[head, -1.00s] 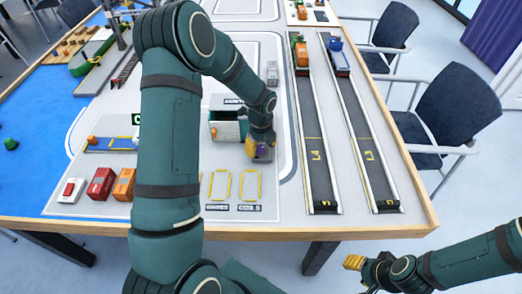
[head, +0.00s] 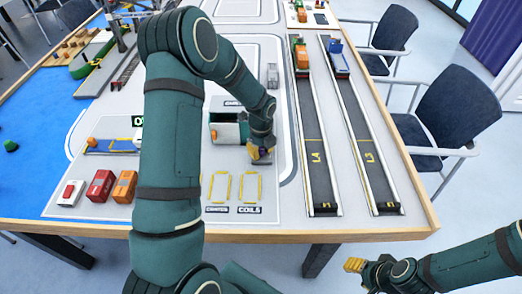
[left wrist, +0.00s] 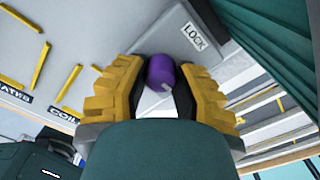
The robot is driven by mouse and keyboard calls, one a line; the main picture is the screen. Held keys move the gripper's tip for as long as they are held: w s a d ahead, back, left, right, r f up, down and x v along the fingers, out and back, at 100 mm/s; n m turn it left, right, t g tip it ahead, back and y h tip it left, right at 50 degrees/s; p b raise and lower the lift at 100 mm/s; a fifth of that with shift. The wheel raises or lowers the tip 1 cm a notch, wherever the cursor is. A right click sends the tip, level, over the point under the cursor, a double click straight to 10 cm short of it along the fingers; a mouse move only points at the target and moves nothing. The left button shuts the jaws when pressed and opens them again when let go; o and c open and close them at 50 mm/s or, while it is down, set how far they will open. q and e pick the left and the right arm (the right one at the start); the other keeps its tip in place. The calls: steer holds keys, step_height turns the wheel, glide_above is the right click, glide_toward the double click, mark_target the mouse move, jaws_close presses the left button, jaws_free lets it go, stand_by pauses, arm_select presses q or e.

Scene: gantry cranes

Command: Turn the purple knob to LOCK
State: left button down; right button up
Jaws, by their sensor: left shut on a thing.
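The purple knob (left wrist: 160,74) sits between the yellow-padded fingers of my left gripper (left wrist: 160,92) in the left wrist view. The fingers are shut on it, one on each side. A small pale mark shows on the knob's face. A LOCK label (left wrist: 195,37) is on the grey panel (left wrist: 150,42) beside the knob. In the head view my left gripper (head: 261,153) is low at the right side of the small grey box, and the knob is mostly hidden there. My right gripper (head: 354,265) is off the table at the lower right, its fingers too small to judge.
A teal-and-white container (head: 226,131) stands left of my left gripper. Yellow outlined slots marked COILS (head: 249,210) lie in front. Red (head: 101,185) and orange (head: 124,186) containers stand at the front left. Two dark lanes (head: 322,170) run along the right.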

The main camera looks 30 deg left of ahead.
arm_select(q)
steer(key=shift+n, duration=0.3)
steer(key=n, duration=0.3)
steer(key=shift+n, duration=0.4)
steer(key=n, duration=0.4)
steer(key=shift+w+n, duration=0.1)
steer(key=shift+n, duration=0.2)
steer(key=n, duration=0.4)
steer(key=shift+f, duration=0.1)
steer(key=n, duration=0.4)
steer(key=shift+n, duration=0.3)
steer(key=c, duration=0.7)
jaws_free()
steer(key=shift+c, duration=0.2)
steer(key=shift+w, duration=0.1)
